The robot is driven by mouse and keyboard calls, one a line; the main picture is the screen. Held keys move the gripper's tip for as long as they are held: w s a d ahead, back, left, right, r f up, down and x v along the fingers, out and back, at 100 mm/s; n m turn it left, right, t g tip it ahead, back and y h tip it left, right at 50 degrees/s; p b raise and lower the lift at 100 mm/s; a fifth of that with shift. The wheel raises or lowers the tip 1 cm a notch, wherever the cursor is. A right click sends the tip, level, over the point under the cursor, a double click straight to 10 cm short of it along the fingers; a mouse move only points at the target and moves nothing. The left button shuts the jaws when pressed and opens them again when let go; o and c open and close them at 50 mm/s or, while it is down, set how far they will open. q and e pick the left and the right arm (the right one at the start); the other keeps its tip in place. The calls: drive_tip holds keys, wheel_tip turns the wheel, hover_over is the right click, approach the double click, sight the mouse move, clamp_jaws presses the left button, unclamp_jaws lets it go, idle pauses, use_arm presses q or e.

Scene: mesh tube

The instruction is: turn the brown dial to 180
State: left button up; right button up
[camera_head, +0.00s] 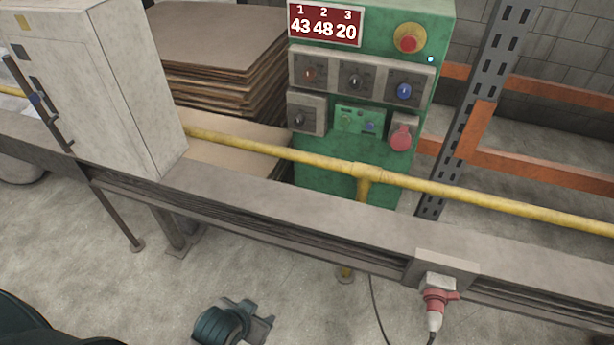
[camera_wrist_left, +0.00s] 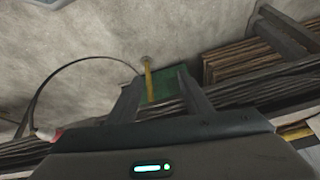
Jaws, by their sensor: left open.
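The brown dial (camera_head: 310,73) is the left one in a row of three on the green control cabinet (camera_head: 345,181). The red display (camera_head: 324,23) above reads 43, 48 and 20 under 1, 2 and 3. A dark dial (camera_head: 355,82) and a blue dial (camera_head: 404,91) sit to its right. My left gripper (camera_head: 258,318) is low at the bottom of the head view, well below and apart from the dials. In the left wrist view its two fingers (camera_wrist_left: 161,92) are spread with nothing between them. My right gripper is out of view.
A yellow rail (camera_head: 280,151) and a grey beam (camera_head: 300,218) run across in front of the cabinet. A white cabinet (camera_head: 85,75) stands left, stacked brown sheets (camera_head: 215,40) behind. A red plug (camera_head: 434,300) hangs from the beam. An orange rack (camera_head: 540,170) stands right.

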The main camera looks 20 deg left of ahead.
sight(308, 77)
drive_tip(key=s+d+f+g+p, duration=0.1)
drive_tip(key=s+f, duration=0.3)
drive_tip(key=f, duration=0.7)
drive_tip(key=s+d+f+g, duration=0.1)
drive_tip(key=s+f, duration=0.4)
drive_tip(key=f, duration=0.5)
use_arm(q)
drive_tip(key=w+a+r+m+t, duration=0.1)
drive_tip(key=w+r+t, duration=0.5)
drive_tip(key=w+r, duration=1.1)
drive_tip(key=w+a+r+m+t, duration=0.1)
drive_tip(key=w+r+m+t, duration=0.3)
drive_tip(key=w+r, duration=1.3)
drive_tip(key=shift+w+a+r+t+y, duration=0.15)
drive_tip(key=shift+w+a+t+y, duration=0.2)
drive_tip(key=shift+w+t, duration=0.8)
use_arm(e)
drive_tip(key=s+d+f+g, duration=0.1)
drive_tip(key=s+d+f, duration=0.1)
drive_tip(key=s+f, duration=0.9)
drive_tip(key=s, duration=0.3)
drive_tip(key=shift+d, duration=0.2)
